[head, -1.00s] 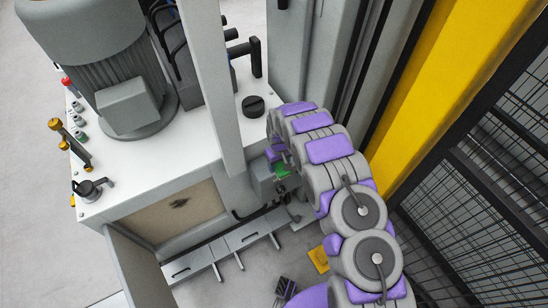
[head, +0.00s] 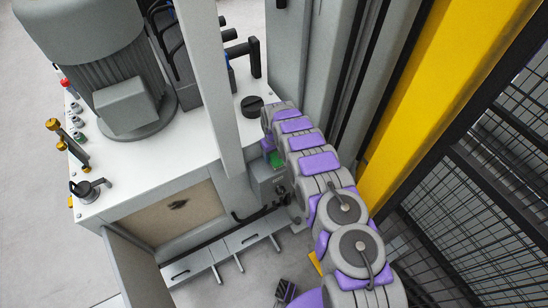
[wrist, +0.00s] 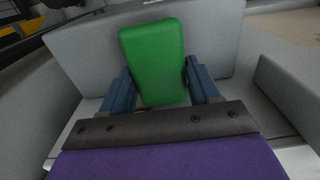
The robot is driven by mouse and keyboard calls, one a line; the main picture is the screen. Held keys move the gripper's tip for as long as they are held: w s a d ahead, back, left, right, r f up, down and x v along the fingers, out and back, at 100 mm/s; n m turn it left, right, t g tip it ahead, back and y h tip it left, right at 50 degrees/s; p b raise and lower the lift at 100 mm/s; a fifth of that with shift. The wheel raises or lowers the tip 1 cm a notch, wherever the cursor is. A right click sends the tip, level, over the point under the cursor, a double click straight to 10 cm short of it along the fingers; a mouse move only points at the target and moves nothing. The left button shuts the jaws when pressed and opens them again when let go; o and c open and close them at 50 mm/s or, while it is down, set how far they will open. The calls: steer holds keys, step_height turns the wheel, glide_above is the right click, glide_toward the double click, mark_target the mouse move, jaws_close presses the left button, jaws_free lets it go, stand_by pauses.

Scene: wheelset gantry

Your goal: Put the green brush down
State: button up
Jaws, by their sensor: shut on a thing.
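The green brush (wrist: 153,62) is between the two blue fingers of my gripper (wrist: 160,90) in the wrist view. My gripper is shut on it. A grey upright surface (wrist: 85,55) is right behind the brush, and I cannot tell whether they touch. In the head view only a small green patch of the brush (head: 276,159) shows beside my arm, next to a grey box (head: 268,183) on the cabinet's side. My arm hides most of the gripper there.
A white-topped cabinet (head: 150,165) with a large grey motor (head: 95,70) stands at the left. A grey post (head: 212,80) rises close to my arm. A yellow column (head: 440,90) and black mesh fence (head: 505,165) bound the right side. Grey floor (head: 230,285) lies below.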

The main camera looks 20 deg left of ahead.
steer(key=shift+a+f, duration=0.2)
steer(key=shift+f, duration=0.3)
steer(key=shift+a+f, duration=0.15)
steer(key=shift+f, duration=0.35)
steer(key=shift+a+f, duration=0.2)
steer(key=shift+a, duration=0.05)
steer(key=shift+c, duration=0.4)
steer(key=shift+s+a+r, duration=0.1)
steer(key=o, duration=0.8)
steer(key=shift+c, duration=0.2)
steer(key=o, duration=0.5)
steer(key=shift+d+r, duration=0.1)
steer(key=shift+d, duration=0.3)
steer(key=shift+c, duration=0.2)
steer(key=shift+a, duration=0.1)
steer(key=shift+a, duration=0.1)
